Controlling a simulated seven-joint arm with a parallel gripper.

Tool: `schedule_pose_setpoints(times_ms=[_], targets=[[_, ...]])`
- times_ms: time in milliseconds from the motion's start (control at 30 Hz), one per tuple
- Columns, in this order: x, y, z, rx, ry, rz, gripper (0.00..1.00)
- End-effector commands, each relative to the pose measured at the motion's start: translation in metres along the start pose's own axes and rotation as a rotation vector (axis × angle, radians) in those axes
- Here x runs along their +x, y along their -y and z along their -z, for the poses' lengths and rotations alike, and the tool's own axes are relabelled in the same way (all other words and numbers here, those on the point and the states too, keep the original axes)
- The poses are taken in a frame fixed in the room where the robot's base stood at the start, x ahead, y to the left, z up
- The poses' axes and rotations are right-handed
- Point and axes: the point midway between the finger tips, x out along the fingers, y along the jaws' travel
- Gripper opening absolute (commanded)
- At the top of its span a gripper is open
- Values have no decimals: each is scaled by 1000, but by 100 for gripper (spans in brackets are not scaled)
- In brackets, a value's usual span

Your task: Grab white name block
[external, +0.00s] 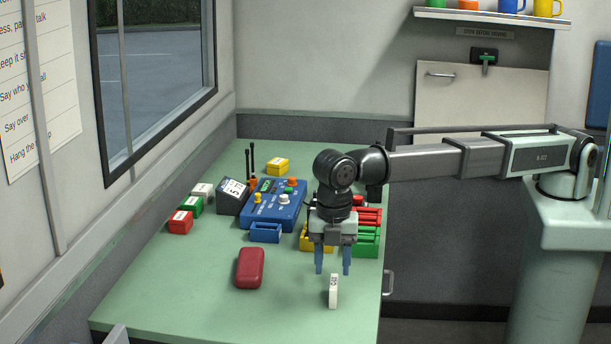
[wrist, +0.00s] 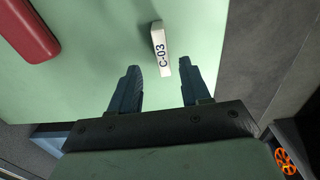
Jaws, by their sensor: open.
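The white name block (external: 333,291) stands on the green table near its front right part. In the wrist view the white block (wrist: 159,46) shows the dark marking "C-03" on one face. My gripper (external: 332,271) is open and empty, with its two blue fingers pointing down behind and above the block in the external view. In the wrist view my gripper (wrist: 158,78) has its fingertips apart, and the block lies just beyond them, roughly in line with the gap. I see no contact between fingers and block.
A red case (external: 250,268) lies left of the block on the green table (external: 190,300). The table's right edge is close to the block. Its front left is clear.

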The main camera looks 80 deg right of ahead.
Motion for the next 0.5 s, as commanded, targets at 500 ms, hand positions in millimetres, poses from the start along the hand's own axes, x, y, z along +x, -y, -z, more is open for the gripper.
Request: schedule_pose_setpoints(times_ms=[500], targets=[[40,5,-6,0,1,1,47]])
